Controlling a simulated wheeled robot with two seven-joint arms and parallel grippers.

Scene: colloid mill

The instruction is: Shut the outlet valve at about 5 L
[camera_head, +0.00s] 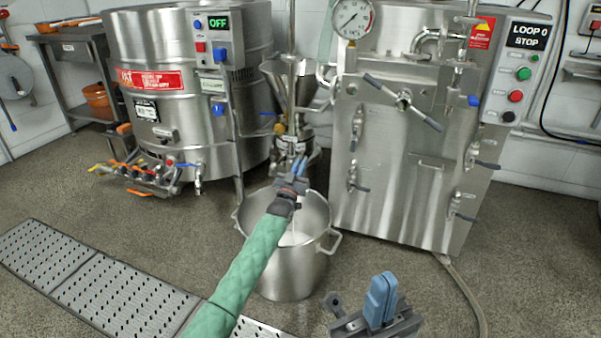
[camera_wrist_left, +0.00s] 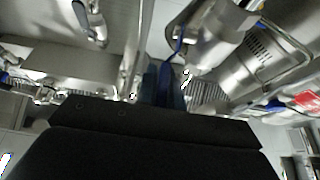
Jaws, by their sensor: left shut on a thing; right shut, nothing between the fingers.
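The colloid mill's steel hopper (camera_head: 292,88) stands in the middle of the head view, with its body and outlet fittings (camera_head: 291,143) just below. My left gripper (camera_head: 304,166) reaches up to these fittings, above the pot. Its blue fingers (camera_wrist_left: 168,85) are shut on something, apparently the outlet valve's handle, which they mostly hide. A steel pot (camera_head: 287,268) stands on the floor under the outlet. A thin pale streak shows inside it, perhaps a stream; its level and any volume marks cannot be read. My right gripper (camera_head: 381,300) is shut and empty at the lower right, apart from everything.
A steel tank (camera_head: 165,105) with a panel reading OFF stands at the left. A steel cabinet (camera_head: 400,180) with a gauge, valves and a LOOP 0 STOP panel (camera_head: 527,36) stands at the right. A perforated floor grate (camera_head: 95,290) runs lower left. The right floor holds a hose (camera_head: 467,295).

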